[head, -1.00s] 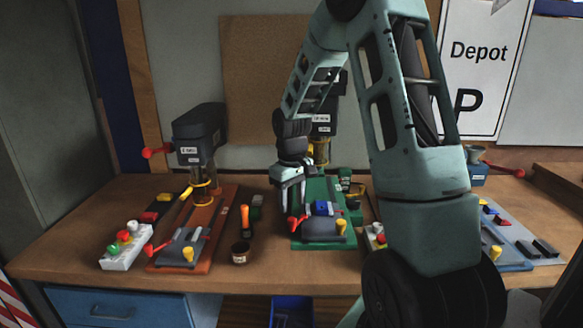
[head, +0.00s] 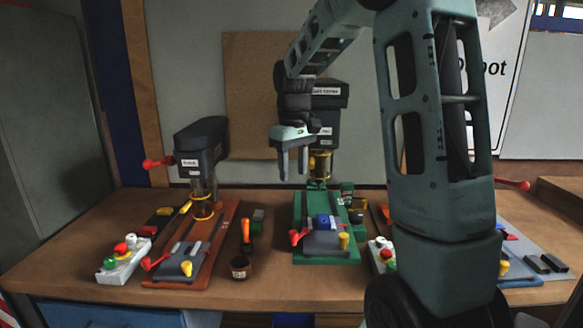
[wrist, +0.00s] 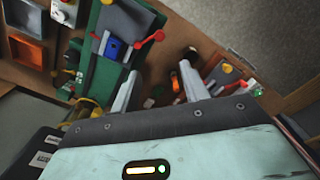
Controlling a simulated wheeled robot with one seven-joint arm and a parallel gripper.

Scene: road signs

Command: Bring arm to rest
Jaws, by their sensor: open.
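My gripper (head: 292,160) is open and empty in the head view. It hangs in the air with its fingers pointing down, above the bench and in front of the middle drill press (head: 327,95). In the wrist view its two fingers (wrist: 158,88) are apart with nothing between them. A blue block (head: 325,222) sits on the grey vise (head: 326,242) of the green base (head: 340,258), below my gripper. The blue block also shows in the wrist view (wrist: 113,47).
The wooden bench (head: 75,250) also holds an orange-based drill press (head: 202,145) at left and a white button box (head: 124,262). An orange-handled tool (head: 246,232) and a dark cup (head: 240,268) stand between the bases. A Depot sign (head: 508,100) is behind my arm.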

